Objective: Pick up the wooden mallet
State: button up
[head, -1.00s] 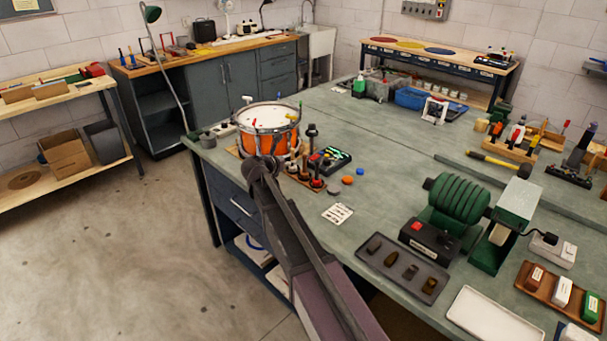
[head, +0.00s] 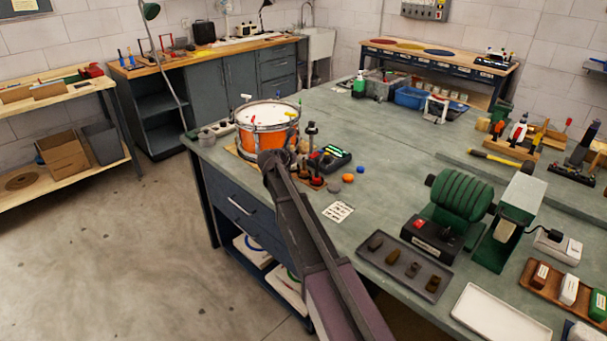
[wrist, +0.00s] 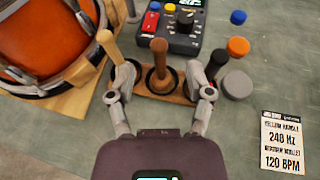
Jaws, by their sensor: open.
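A wooden rack (wrist: 178,95) holds upright mallets or sticks in the wrist view. A brown wooden handle with a round base (wrist: 159,62) stands in its middle, between the fingertips of my gripper (wrist: 162,78). A lighter wooden handle (wrist: 107,44) leans at left, beside the left finger. A black handle (wrist: 216,64) stands by the right finger. I cannot tell for sure which is the wooden mallet. My gripper is open and empty. In the head view, my gripper (head: 274,162) is over the rack and hides part of it; a dark-topped upright stick (head: 312,133) shows behind.
An orange drum (head: 267,140) stands close at the left of the rack. A dark control box (wrist: 183,24) with knobs is just behind it. Orange, blue and grey discs and a printed card (wrist: 283,140) lie at right. Bare bench lies beyond them.

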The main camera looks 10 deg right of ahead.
aim_at(304, 152)
jog(key=shift+w+d, duration=0.1)
dwell(0.3)
jog(key=shift+b+x, duration=1)
jog(key=shift+x, duration=1.55)
grip_shut()
